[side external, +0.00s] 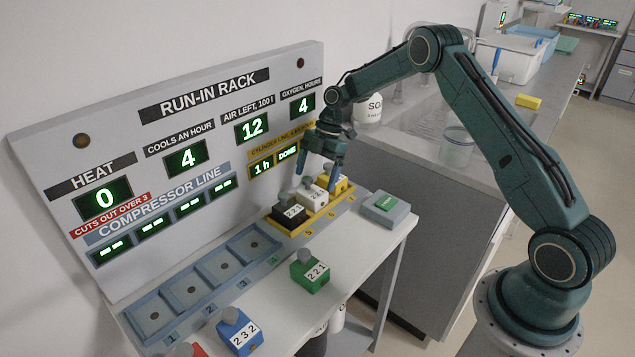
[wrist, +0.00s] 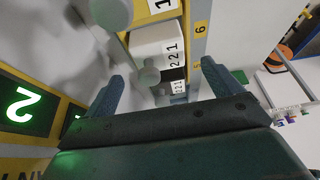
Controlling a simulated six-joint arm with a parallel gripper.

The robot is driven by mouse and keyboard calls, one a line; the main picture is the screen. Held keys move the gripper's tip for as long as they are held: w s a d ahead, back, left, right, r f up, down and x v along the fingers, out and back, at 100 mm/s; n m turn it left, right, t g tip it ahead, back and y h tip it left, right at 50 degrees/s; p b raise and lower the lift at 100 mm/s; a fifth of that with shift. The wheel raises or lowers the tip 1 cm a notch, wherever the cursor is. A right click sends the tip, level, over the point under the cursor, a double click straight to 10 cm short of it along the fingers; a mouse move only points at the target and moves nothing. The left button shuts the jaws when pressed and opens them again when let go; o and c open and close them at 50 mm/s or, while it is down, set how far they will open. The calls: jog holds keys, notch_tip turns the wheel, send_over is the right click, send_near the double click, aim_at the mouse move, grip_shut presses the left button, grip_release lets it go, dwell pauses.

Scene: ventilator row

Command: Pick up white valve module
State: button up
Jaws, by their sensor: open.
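The white valve module (side external: 314,200) sits in the yellow-edged tray (side external: 292,233) at the foot of the rack, between a black module (side external: 289,214) and a yellow module (side external: 341,184). It carries a number label and a grey knob. In the wrist view the white module (wrist: 155,45) lies ahead of my gripper, its round knob showing between the fingers. My gripper (side external: 319,181) is open and empty, fingers pointing down close above the white module. Its fingers partly cover the modules in the side view. I cannot tell the exact gap to the knob.
The rack panel (side external: 190,150) with lit displays stands close behind the tray. Empty blue slots (side external: 190,290) run to the left. A green module (side external: 310,272), a blue module (side external: 240,332) and a partly visible red module stand in front. A grey box (side external: 385,209) is to the right.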

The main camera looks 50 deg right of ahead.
aim_at(310, 192)
jog(key=shift+x, duration=2.05)
jog(key=shift+r, duration=0.1)
jog(key=c, duration=1.3)
jog(key=shift+r, duration=0.15)
notch_tip(310, 192, up, 20)
jog(key=shift+f, duration=0.15)
